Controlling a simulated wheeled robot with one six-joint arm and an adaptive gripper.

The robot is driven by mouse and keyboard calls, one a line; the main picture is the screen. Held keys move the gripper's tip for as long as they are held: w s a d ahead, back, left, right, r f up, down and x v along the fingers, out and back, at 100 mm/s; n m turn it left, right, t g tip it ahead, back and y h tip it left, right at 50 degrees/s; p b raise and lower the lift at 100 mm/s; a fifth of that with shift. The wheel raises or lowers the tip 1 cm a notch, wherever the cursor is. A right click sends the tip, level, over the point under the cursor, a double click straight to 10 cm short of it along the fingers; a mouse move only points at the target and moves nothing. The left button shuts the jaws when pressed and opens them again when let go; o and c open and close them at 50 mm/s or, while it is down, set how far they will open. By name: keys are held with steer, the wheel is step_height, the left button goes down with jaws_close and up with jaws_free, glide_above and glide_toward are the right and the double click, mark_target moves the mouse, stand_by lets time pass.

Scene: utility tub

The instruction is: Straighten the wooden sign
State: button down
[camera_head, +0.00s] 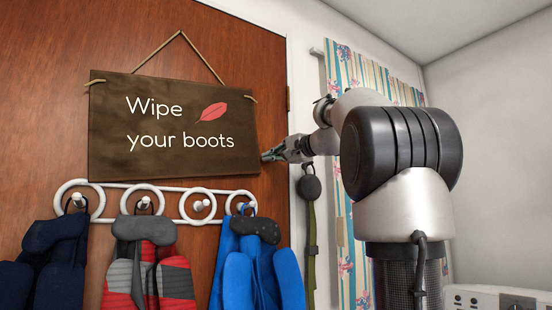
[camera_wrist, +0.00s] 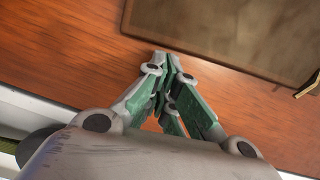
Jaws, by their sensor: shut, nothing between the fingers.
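My gripper (camera_head: 266,157) is shut and empty, just right of the sign's lower right edge. In the wrist view, the fingertips (camera_wrist: 167,66) point toward the edge of the sign (camera_wrist: 225,28), close to a corner. Whether they touch it I cannot tell. A bit of cord shows at the right there.
A white hook rack (camera_head: 170,190) is below the sign, with dark blue (camera_head: 50,265), red-grey (camera_head: 150,275) and bright blue (camera_head: 255,270) garments hanging. A dark round item with a green strap (camera_head: 310,188) hangs right of the door. A striped curtain (camera_head: 343,240) stands behind my arm.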

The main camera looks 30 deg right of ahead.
mark_target(255, 168)
steer(key=shift+m, duration=0.7)
steer(key=a+f, duration=0.2)
steer(key=a, duration=0.1)
steer(key=a+f, duration=0.2)
steer(key=shift+s+a, duration=0.1)
steer(key=shift+s, duration=0.05)
